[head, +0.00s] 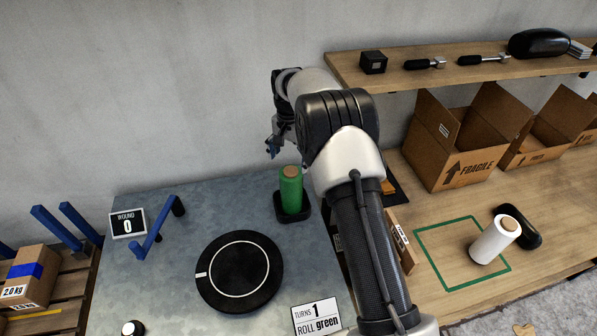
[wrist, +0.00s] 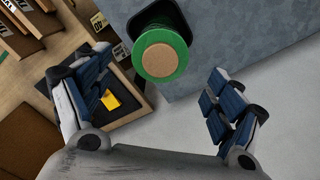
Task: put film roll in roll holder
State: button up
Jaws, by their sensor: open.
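A green film roll (head: 291,190) stands upright in a black roll holder (head: 307,212) at the back right of the grey table. In the wrist view the green roll (wrist: 162,62) shows end-on with its tan core, and part of the black holder (wrist: 121,30) shows around it. My gripper (head: 272,150) is above and slightly left of the roll in the head view. In the wrist view its blue-padded fingers (wrist: 165,105) are spread wide with nothing between them, apart from the roll.
A black turntable (head: 240,272) lies on the grey table, with a blue bar (head: 152,236) and a counter sign (head: 128,223) behind it. A sign (head: 317,315) reads "TURNS 1 ROLL green". Open cardboard boxes (head: 465,140) and a shelf (head: 450,72) are at right.

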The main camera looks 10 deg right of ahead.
jog(key=s+r+n+t, duration=0.1)
jog(key=s+r+n, duration=0.1)
jog(key=s+r, duration=0.75)
jog(key=s+r+n+t, duration=0.15)
jog(key=s+r, duration=0.45)
jog(key=r, duration=0.6)
jog(key=s+n+t, duration=0.2)
jog(key=s+n, duration=0.3)
jog(key=s, duration=2.1)
jog(key=shift+s+f, duration=0.15)
jog(key=shift+s, duration=0.05)
